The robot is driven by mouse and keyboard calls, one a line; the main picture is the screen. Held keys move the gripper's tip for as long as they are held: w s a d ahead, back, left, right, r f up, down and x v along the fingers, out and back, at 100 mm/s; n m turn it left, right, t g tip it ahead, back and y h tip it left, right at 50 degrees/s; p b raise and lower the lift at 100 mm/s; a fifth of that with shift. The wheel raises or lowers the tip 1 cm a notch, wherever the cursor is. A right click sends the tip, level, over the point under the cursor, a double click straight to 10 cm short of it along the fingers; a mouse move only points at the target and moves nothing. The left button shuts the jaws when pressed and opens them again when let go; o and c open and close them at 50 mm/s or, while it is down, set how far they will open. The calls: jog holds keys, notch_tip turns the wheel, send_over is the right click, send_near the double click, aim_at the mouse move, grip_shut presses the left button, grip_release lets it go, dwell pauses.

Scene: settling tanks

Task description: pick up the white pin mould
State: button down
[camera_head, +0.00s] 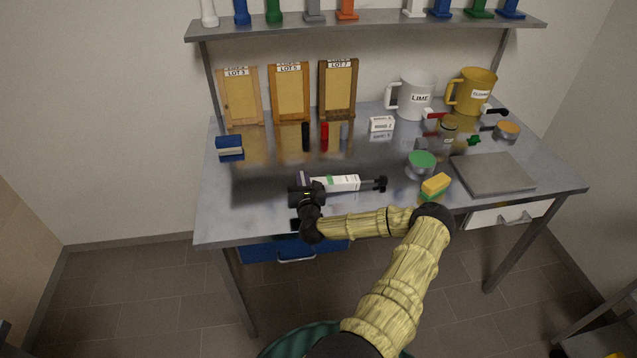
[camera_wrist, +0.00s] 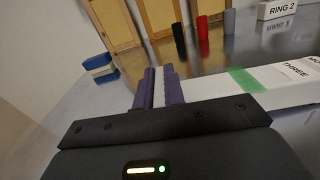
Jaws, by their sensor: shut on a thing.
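A long white piece with a green band, which I take for the white pin mould (camera_head: 345,183), lies level over the front middle of the grey metal table. In the wrist view the white mould (camera_wrist: 270,83) extends right from the fingers, with dark lettering that includes "THREE". My gripper (camera_head: 304,180) is at its left end. In the wrist view the purple fingers of my gripper (camera_wrist: 159,88) are shut on it, with a white strip showing between them. Whether the mould touches the table, I cannot tell.
The table (camera_head: 260,205) also holds a blue-and-white block (camera_head: 229,148), small black, red and grey cylinders, and a white "RING 2" box (camera_head: 381,124). A green-topped jar (camera_head: 421,162), a yellow sponge (camera_head: 436,185) and a grey slab (camera_head: 492,173) stand right. Framed boards line the back.

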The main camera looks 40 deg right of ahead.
jog(key=shift+r, duration=0.2)
notch_tip(320, 180, up, 10)
jog(key=shift+f+b, duration=0.15)
jog(key=shift+b, duration=0.75)
